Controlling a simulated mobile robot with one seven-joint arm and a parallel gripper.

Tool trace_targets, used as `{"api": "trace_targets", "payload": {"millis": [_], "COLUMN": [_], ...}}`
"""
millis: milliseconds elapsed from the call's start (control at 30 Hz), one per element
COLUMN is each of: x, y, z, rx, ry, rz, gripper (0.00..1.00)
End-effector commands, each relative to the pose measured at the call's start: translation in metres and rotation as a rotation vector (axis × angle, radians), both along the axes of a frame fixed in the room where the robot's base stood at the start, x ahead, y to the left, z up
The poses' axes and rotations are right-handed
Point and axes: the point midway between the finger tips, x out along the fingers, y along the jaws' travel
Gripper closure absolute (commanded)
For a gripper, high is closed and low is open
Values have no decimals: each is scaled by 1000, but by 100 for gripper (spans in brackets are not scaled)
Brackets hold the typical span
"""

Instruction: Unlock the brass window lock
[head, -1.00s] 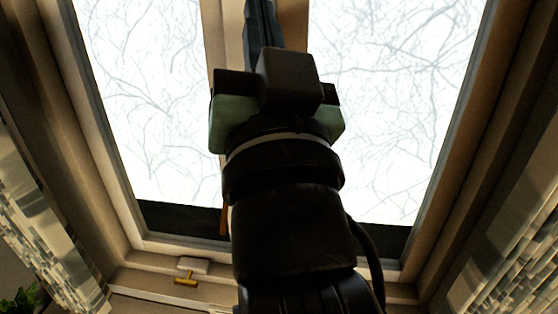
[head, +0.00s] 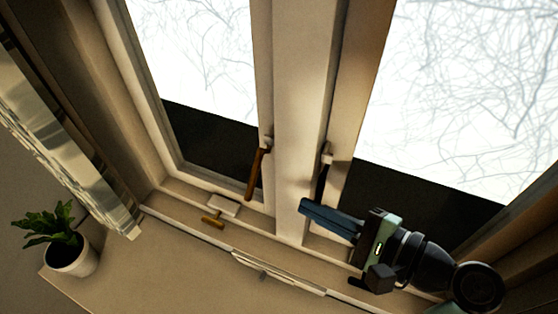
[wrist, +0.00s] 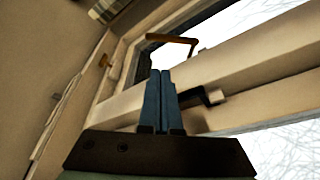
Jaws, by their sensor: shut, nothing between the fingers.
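A long brass-coloured handle (head: 257,172) hangs down and slightly left from the left sash in the head view; it also shows in the wrist view (wrist: 172,39). A small brass piece (head: 213,222) with a white base sits on the lower frame, left of the handle; it shows in the wrist view (wrist: 104,60). I cannot tell which of the two is the lock. My gripper (head: 303,206) is shut and empty, its blue fingers pointing left in front of the lower central post. Its tips are apart from both brass parts in the head view. In the wrist view, the closed fingertips (wrist: 160,73) point upward.
A dark handle (head: 322,175) is on the right sash, just above my fingers. A white bar (head: 275,272) runs along the sill edge. A potted plant (head: 70,250) stands at the far left, below a patterned blind (head: 65,130). The sill's left part is clear.

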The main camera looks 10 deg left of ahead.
Motion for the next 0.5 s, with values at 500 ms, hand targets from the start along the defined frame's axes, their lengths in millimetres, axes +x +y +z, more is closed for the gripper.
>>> {"api": "trace_targets", "payload": {"millis": [500], "x": [30], "y": [67], "z": [-14], "rx": [1], "ry": [4], "rz": [5], "gripper": [100]}}
